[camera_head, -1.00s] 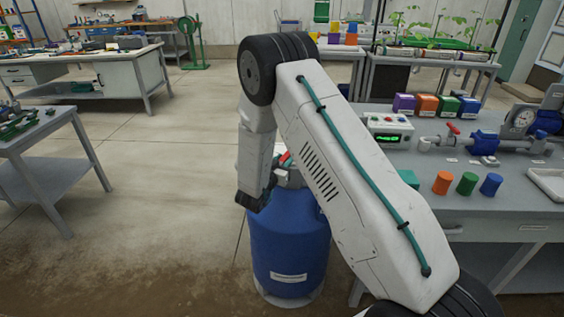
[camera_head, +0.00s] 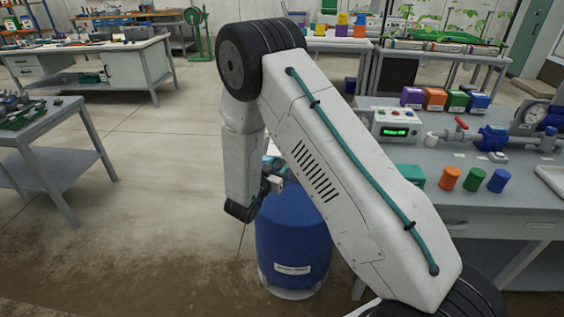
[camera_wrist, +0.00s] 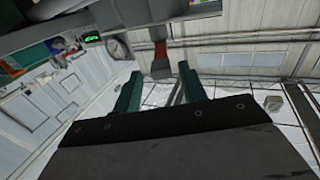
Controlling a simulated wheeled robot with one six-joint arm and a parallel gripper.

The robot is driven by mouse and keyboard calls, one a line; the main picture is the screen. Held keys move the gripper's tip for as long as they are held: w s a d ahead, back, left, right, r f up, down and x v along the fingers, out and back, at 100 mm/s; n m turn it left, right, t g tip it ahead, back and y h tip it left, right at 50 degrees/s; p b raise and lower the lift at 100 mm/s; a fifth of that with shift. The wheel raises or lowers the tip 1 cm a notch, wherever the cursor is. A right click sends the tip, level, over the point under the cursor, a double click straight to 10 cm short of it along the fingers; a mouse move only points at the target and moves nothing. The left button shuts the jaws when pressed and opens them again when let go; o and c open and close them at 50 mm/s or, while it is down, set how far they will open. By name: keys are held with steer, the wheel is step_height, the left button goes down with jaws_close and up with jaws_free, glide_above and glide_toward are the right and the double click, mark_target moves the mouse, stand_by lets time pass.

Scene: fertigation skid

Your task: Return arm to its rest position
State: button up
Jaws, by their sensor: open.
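My arm (camera_head: 340,170) rises from the lower right of the head view, bends at a dark joint, and hangs down to my wrist. My gripper (camera_wrist: 158,80) shows in the wrist view as two teal fingers standing apart. I see nothing held between them. In the head view my gripper (camera_head: 272,178) is partly hidden behind my arm, in front of or above the blue drum (camera_head: 292,240). I cannot tell its exact gap to the drum.
The right bench (camera_head: 480,220) carries a control box (camera_head: 396,125) with a green display, valve piping (camera_head: 485,138), and orange (camera_head: 449,178), green (camera_head: 474,179) and blue (camera_head: 498,180) cylinders. A grey table (camera_head: 50,155) stands left. The floor between is clear. A red part (camera_wrist: 160,62) shows beyond my fingers.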

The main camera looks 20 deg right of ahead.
stand_by(0.4)
steer(key=a+f+n+g+y, duration=0.2)
steer(key=a+f+n+y, duration=0.1)
steer(key=a+f+y, duration=0.5)
steer(key=s+a+r+n+g+y, duration=0.4)
steer(key=s+a+r+y, duration=0.3)
steer(key=s, duration=0.1)
steer(key=s+d+r+n+g, duration=0.1)
steer(key=s+d+r, duration=0.2)
steer(key=s+r, duration=0.5)
steer(key=s+d+r+n+g, duration=0.1)
steer(key=s+d+r, duration=0.3)
steer(key=s+r, duration=0.5)
steer(key=s+d+r+n+g, duration=0.1)
steer(key=s+d+r, duration=0.2)
steer(key=s+r, duration=0.6)
steer(key=shift+s+d+r+n+g+h, duration=0.15)
steer(key=shift+s+n+g+h, duration=0.15)
steer(key=shift+s, duration=2.85)
